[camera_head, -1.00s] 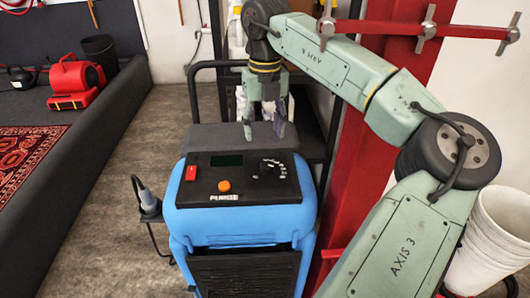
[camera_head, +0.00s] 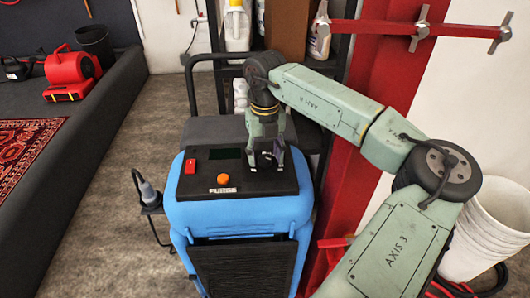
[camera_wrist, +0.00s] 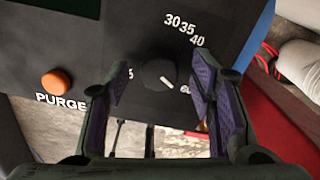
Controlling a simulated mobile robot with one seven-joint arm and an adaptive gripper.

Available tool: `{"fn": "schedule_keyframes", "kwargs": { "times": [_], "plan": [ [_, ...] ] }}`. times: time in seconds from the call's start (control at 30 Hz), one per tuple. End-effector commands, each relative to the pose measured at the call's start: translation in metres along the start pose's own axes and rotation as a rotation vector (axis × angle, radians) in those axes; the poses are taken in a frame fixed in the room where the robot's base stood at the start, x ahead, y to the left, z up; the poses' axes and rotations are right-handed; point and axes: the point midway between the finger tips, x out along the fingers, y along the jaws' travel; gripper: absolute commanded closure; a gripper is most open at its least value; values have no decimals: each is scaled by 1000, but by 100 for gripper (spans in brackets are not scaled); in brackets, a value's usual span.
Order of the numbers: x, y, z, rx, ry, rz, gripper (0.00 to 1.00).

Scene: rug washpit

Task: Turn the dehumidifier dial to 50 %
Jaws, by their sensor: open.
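The blue dehumidifier (camera_head: 240,213) stands upright with a black control panel on top. Its black dial (camera_wrist: 158,74) has a white pointer mark aimed to the lower right in the wrist view, towards a partly covered number that starts with 6. The printed numbers 30, 35 and 40 (camera_wrist: 185,29) show above right of the dial; others are hidden by my fingers. My gripper (camera_head: 265,164) is down at the panel. In the wrist view its open purple-padded fingers stand either side of the dial, with gaps visible. The head view mostly hides the dial behind the fingers.
The orange PURGE button (camera_wrist: 57,82) lies left of the dial, and a red switch (camera_head: 190,166) is at the panel's left. A red post (camera_head: 350,150) and white buckets (camera_head: 487,220) stand on the right. A cable plug (camera_head: 148,194) hangs at the machine's left.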

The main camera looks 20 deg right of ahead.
Motion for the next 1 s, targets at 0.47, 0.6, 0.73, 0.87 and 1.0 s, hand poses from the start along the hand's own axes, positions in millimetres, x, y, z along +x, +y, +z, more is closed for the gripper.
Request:
{"fn": "schedule_keyframes", "kwargs": {
  "times": [0.47,0.6,0.73,0.87,1.0],
  "plan": [
    [0,0,0,0,0,0,72],
    [0,0,0,0,0,0,82],
    [0,0,0,0,0,0,90],
    [0,0,0,0,0,-1,98],
    [0,0,0,-6,0,-1,98]
  ]
}}
